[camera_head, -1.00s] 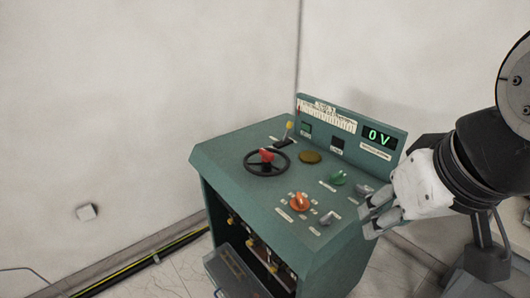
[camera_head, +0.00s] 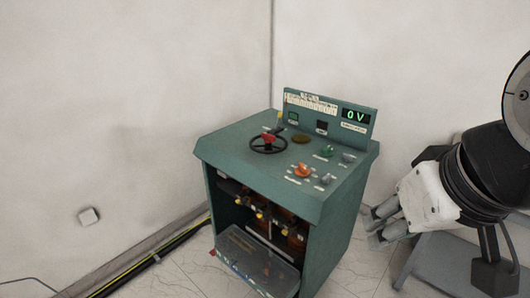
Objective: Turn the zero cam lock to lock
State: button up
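The teal control cabinet (camera_head: 240,150) stands at the centre of the head view. Its top carries an orange knob (camera_head: 303,170), a green knob (camera_head: 327,151) and two grey knobs, one at the front right (camera_head: 326,179) and one farther back (camera_head: 348,157). The labels are too small to read, so I cannot tell which is the zero cam lock. My gripper (camera_head: 372,229) is to the right of the cabinet, apart from it, pointing left. Its fingers look spread, with nothing between them.
A black handwheel with a red centre (camera_head: 268,140) is on the cabinet's top left. The display (camera_head: 355,116) reads 0 V. A flap (camera_head: 255,262) hangs open low at the front. A grey bench-like object (camera_head: 455,265) stands below my arm. Floor shows left of it.

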aim_at(348, 158)
jog(key=i+l+u, duration=0.1)
jog(key=i+l, duration=0.2)
jog(key=i, duration=0.15)
jog(key=i+l+u, duration=0.15)
jog(key=i+l, duration=0.15)
jog(key=i, duration=0.15)
